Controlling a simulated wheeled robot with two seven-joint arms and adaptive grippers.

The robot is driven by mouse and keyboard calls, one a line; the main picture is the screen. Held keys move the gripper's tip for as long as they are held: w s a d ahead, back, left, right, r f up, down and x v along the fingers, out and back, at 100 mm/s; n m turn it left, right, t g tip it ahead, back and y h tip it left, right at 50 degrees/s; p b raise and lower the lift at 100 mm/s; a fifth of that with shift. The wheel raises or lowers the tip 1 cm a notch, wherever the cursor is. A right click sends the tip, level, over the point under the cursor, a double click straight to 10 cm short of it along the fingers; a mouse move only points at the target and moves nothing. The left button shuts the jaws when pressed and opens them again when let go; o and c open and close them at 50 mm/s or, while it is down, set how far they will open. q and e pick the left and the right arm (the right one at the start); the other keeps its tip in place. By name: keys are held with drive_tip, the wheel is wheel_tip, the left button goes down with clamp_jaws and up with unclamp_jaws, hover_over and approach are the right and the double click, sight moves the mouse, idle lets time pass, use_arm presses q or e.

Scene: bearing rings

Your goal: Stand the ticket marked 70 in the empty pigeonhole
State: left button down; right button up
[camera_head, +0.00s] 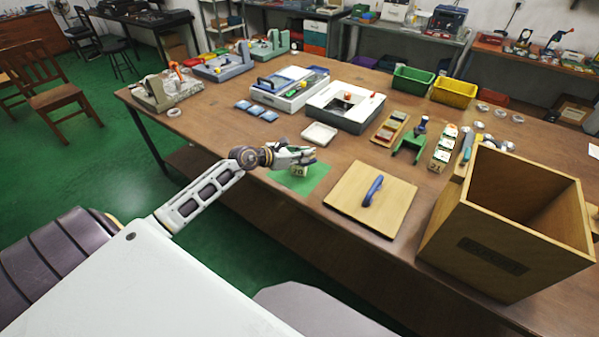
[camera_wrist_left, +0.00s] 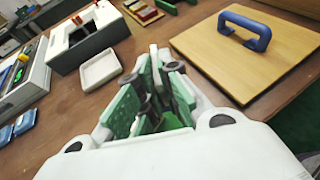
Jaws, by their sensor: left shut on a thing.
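My left gripper (camera_head: 300,157) is low over a green mat (camera_head: 312,180) near the table's front edge. It is shut on a small pale ticket (camera_head: 299,171) with dark marks; the number is too small to read surely. In the left wrist view the fingers (camera_wrist_left: 158,75) are close together with green pieces around them, and the ticket's face is hidden. A narrow rack with green and white pieces (camera_head: 443,148) stands farther right, and a wooden rack with coloured pieces (camera_head: 390,130) beside it. I cannot tell which compartment is empty. My right gripper is not in view.
A wooden board with a blue handle (camera_head: 372,190) lies right of the mat. A large open wooden box (camera_head: 490,250) stands at the front right. A white tray (camera_head: 319,134) and a grey-white case (camera_head: 345,106) lie behind the gripper. A green stand (camera_head: 410,148) is between the racks.

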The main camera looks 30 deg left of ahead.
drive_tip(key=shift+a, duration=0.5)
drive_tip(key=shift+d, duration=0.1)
use_arm(q)
drive_tip(key=shift+f, duration=0.65)
wheel_tip(320, 180, down, 5)
drive_tip(key=shift+r+b, duration=0.1)
drive_tip(key=shift+b, duration=0.2)
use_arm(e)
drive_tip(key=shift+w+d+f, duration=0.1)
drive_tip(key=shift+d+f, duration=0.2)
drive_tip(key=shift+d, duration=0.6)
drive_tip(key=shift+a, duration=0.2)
